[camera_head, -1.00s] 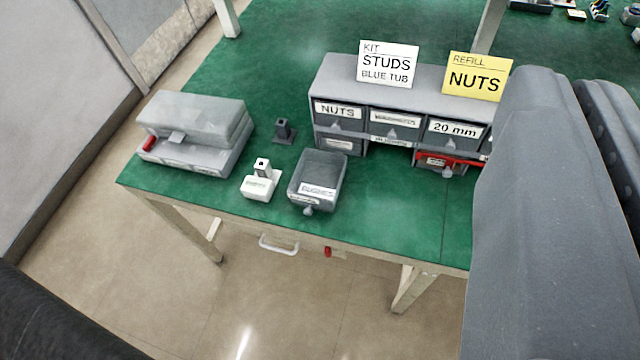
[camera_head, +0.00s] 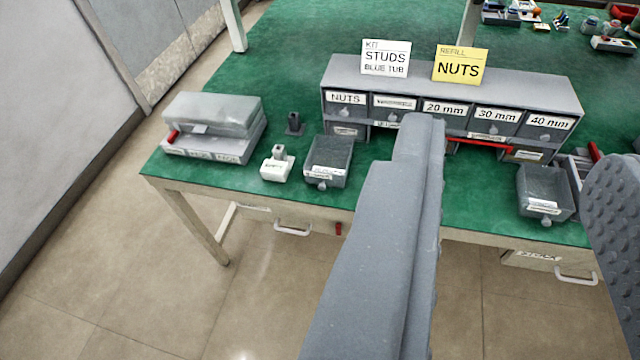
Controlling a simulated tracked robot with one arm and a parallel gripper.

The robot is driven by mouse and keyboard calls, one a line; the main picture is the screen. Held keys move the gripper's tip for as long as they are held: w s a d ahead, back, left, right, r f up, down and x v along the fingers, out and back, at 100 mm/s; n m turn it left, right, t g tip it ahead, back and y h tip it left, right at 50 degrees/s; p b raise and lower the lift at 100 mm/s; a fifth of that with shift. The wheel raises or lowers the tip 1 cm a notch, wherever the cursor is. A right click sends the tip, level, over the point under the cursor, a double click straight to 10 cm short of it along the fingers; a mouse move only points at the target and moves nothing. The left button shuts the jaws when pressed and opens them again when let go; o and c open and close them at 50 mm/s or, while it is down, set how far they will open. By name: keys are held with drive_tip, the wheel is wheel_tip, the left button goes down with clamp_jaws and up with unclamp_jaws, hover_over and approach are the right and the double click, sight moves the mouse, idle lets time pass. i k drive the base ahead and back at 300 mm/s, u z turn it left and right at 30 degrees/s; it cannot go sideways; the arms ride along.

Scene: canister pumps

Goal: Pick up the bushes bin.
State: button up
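The bushes bin (camera_head: 328,152) is a small open-topped grey bin with a white label on its sloped front. It stands upright on the green bench top near the front edge, left of centre. Its label reads "BUSHES" in the earlier frame and is too small to read now. My gripper (camera_head: 516,148) is open, with one long grey finger in the middle of the view and a studded finger at the right edge. No held thing shows between the fingers. The bushes bin lies left of both fingers in the picture, apart from them.
A grey drawer cabinet (camera_head: 455,80) stands behind, carrying "STUDS" (camera_head: 385,58) and "NUTS" (camera_head: 460,66) signs. A white block with a grey post (camera_head: 277,165) is left of the bin, near a grey case (camera_head: 212,115). A second grey bin (camera_head: 545,182) stands right.

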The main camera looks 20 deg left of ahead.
sight(329, 160)
drive_tip(key=u, duration=0.2)
drive_tip(key=i, duration=1.35)
drive_tip(key=z, duration=0.5)
